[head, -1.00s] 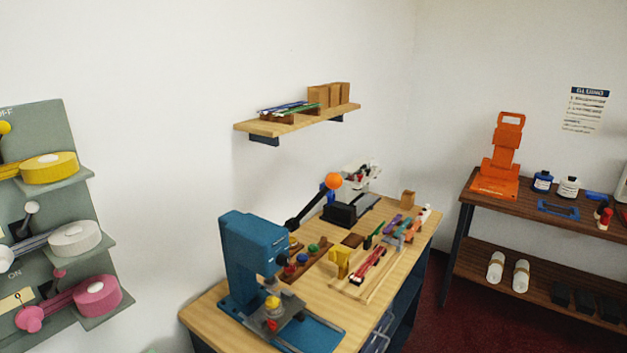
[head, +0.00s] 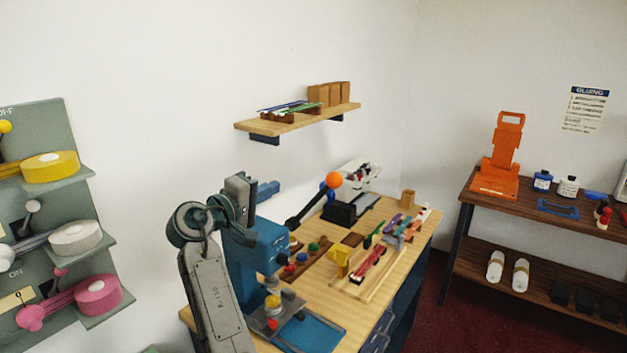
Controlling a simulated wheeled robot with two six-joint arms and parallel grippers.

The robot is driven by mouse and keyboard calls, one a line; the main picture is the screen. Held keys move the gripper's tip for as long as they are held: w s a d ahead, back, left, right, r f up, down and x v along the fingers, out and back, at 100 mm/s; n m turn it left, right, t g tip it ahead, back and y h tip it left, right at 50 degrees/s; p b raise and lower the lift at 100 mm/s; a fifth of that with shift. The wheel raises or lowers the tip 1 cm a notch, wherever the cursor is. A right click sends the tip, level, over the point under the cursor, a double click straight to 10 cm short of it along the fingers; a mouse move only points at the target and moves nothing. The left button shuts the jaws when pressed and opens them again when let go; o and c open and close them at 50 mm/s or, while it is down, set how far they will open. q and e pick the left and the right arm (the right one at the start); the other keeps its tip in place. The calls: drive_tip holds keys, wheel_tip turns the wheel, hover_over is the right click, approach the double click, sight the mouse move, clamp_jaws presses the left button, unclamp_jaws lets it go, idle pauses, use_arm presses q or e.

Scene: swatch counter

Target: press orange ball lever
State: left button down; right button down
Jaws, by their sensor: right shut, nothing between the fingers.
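The orange ball (head: 334,180) sits at the upper end of a black lever (head: 308,206). The lever slopes up and to the right from beside the head of the blue press (head: 262,247) on the wooden workbench. My right gripper (head: 270,188) is shut and empty. It shows above the press head, left of the orange ball and apart from it in the picture. My right arm hides part of the press's left side. My left gripper is not in view.
The workbench (head: 312,309) also holds a black device (head: 350,212), a yellow block (head: 337,263) and several small coloured parts. A wall shelf (head: 296,121) hangs above.

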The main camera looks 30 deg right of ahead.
drive_tip(key=shift+r, duration=0.3)
drive_tip(key=d+f+p, duration=0.1)
drive_tip(key=d+p, duration=0.8)
drive_tip(key=d, duration=0.2)
drive_tip(key=shift+d, duration=0.3)
drive_tip(key=shift+w, duration=0.1)
